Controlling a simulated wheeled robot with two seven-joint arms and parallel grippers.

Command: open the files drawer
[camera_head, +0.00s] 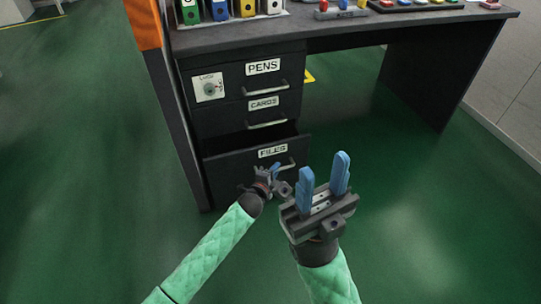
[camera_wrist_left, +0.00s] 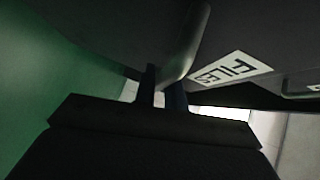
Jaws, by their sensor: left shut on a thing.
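The files drawer (camera_head: 238,165) is the lowest of the three in the dark desk pedestal. It stands pulled out, with a dark gap above its front. Its FILES label (camera_head: 272,151) faces me and also shows in the left wrist view (camera_wrist_left: 230,70). My left gripper (camera_head: 272,172) is at the right part of this front, shut on the drawer's handle. In the left wrist view the metal handle (camera_wrist_left: 188,45) runs down between the fingers. My right gripper (camera_head: 326,176) is open and empty, its blue fingers apart, nearer to me and right of the drawer.
The PENS drawer (camera_head: 238,84) and CARDS drawer (camera_head: 222,119) above are shut. Coloured binders (camera_head: 220,10) and small parts stand on the desk top (camera_head: 350,27). Green floor is free in front and under the desk.

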